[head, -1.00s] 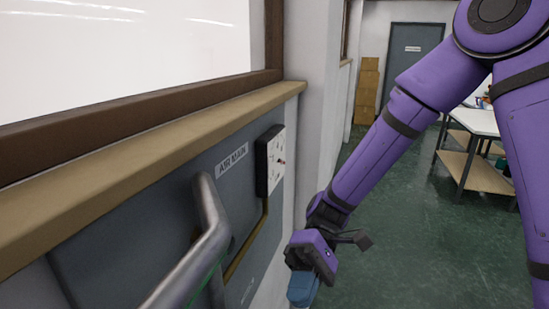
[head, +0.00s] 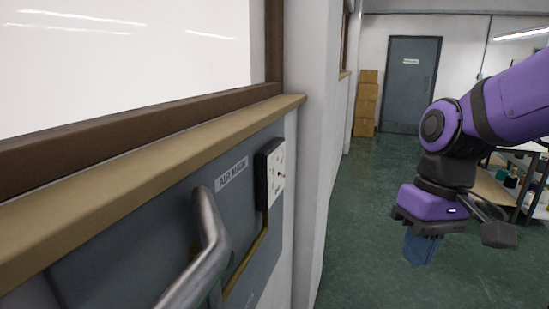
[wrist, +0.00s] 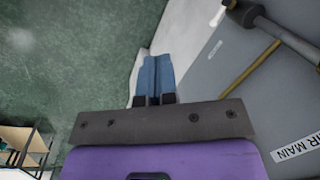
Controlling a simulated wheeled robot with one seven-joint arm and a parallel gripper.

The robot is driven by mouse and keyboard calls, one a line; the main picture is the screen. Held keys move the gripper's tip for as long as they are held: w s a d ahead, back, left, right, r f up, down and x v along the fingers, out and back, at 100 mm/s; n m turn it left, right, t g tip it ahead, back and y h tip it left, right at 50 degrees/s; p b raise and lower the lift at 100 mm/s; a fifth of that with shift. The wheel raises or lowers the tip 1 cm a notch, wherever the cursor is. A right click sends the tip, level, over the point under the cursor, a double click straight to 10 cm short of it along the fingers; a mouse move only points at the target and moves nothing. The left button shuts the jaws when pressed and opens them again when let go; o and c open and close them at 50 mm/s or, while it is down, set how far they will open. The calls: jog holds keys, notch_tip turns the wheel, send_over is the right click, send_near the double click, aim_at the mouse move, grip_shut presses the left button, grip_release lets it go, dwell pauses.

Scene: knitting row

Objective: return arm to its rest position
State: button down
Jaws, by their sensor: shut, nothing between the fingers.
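My purple arm comes in from the right in the head view and bends down at the wrist. My gripper (head: 421,248) hangs from it, pointing down over the green floor, right of the wall and touching nothing. In the wrist view my gripper (wrist: 154,72) shows its two blue fingers side by side and together, with nothing between them.
A grey panel (head: 262,248) labelled AIR MAIN, with a gauge box (head: 271,172) and a metal handle (head: 207,235), is on the left wall under a wooden sill (head: 150,168). Shelving (head: 515,185) stands at right. Boxes (head: 366,103) and a grey door (head: 408,85) are far back. The aisle floor is clear.

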jog(key=s+d+r+m+t+h, duration=0.1)
jog(key=s+d+r+m+t, duration=0.2)
jog(key=d+r+t, duration=0.3)
jog(key=s+d+r, duration=0.1)
jog(key=d, duration=0.2)
jog(key=shift+s+r+t+h, duration=0.25)
jog(key=shift+s+t+h, duration=0.05)
jog(key=shift+s+h, duration=0.1)
jog(key=c, duration=1.8)
grip_release()
